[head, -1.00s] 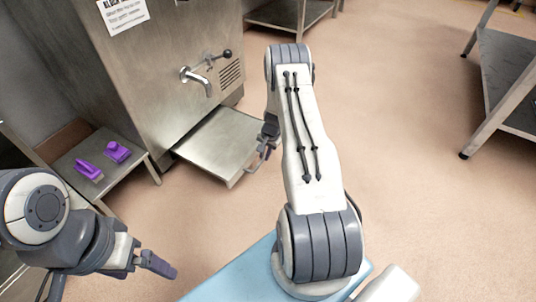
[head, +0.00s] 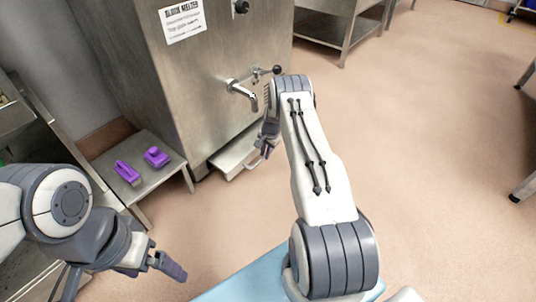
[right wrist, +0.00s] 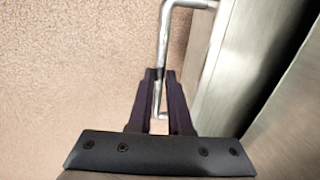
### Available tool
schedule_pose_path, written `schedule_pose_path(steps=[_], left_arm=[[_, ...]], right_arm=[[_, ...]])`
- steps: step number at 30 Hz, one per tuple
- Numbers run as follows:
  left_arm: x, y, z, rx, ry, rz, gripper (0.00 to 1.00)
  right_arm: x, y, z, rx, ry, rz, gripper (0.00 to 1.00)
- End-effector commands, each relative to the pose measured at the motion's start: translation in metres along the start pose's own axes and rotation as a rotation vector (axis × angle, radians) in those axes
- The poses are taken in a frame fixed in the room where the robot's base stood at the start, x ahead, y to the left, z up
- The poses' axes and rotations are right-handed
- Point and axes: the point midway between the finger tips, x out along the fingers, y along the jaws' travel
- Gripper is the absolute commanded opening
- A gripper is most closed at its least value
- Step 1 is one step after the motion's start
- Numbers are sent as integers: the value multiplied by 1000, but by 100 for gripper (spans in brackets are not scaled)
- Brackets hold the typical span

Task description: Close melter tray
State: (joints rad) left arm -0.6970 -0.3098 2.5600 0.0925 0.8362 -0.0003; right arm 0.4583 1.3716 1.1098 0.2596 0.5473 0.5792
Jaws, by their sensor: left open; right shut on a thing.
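The block melter (head: 190,75) is a tall steel cabinet with a spout on its front. Its tray (head: 237,152) is low at the cabinet's base, with only a short part standing out in the head view. My right gripper (head: 266,150) is at the tray's front handle (head: 252,163). In the right wrist view, my right gripper (right wrist: 160,100) is shut on the bar handle (right wrist: 163,50), beside the tray's steel front (right wrist: 235,80). My left gripper (head: 168,264) is open and empty, away from the melter at the lower left.
A low steel stand (head: 150,185) left of the melter holds two purple things (head: 157,157). A steel table (head: 340,30) stands at the back. Open floor (head: 430,130) lies to the right.

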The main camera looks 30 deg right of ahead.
Motion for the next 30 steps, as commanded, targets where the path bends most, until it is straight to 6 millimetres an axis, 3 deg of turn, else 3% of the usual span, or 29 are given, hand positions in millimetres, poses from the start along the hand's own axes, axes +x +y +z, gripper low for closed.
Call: schedule_pose_path(steps=[7, 8, 10, 21, 30], left_arm=[[0, 0, 0, 0, 0, 0, 94], [0, 0, 0, 0, 0, 0, 94], [0, 0, 0, 0, 0, 0, 94], [-3, 0, 0, 0, 0, 0, 94], [-42, 3, -2, 0, 0, 0, 94]], right_arm=[[0, -4, -2, -5, 12, -7, 0], [0, -4, -2, -5, 12, -7, 21], [0, -4, -1, -6, 12, -7, 47], [-5, -3, -1, -4, 8, -5, 47], [-61, -3, -2, -2, 8, -5, 47]])
